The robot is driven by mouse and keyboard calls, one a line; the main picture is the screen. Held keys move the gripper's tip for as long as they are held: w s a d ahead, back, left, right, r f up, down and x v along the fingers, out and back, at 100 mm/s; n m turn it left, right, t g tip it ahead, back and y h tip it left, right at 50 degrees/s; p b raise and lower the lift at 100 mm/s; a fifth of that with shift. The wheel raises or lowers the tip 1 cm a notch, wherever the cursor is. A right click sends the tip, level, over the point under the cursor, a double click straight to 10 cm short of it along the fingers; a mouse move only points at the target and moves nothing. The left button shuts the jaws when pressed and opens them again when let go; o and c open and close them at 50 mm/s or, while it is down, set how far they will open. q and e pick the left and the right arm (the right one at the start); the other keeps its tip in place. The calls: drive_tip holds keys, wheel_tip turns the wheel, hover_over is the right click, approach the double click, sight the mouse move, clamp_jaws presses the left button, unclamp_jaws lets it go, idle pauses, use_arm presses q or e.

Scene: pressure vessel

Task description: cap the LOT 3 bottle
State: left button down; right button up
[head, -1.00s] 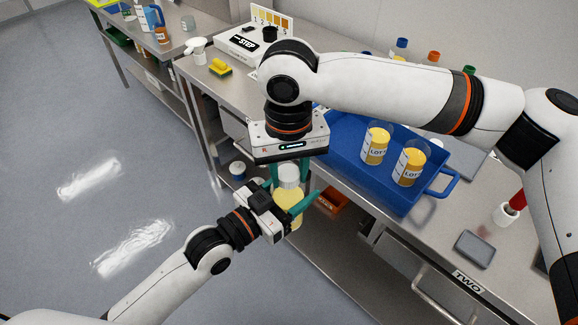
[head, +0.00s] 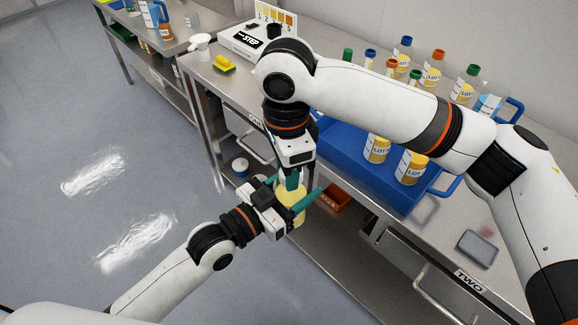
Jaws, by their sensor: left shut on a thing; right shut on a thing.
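My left gripper (head: 285,208) is shut around a bottle of yellow liquid (head: 292,214) and holds it upright in front of the bench, over the floor side. Its label is not visible, so I cannot read its lot number. My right gripper (head: 291,182) points down right above the bottle's mouth, its teal fingers shut at the top of the bottle. The white cap between them is hidden now by the fingers, so I cannot tell how it sits on the neck.
A blue tray (head: 345,160) on the bench holds LOT bottles, such as one on its right (head: 411,167). Several colour-capped bottles (head: 433,70) stand behind. A grey pad (head: 477,247) lies on the bench front. An orange bin (head: 335,199) is on the lower shelf.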

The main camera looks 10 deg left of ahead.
drive_tip(key=m, duration=0.4)
drive_tip(key=shift+w, duration=0.15)
drive_tip(key=o, duration=1)
drive_tip(key=shift+c, duration=0.2)
drive_tip(key=shift+r, duration=2.25)
drive_tip(key=shift+c, duration=0.2)
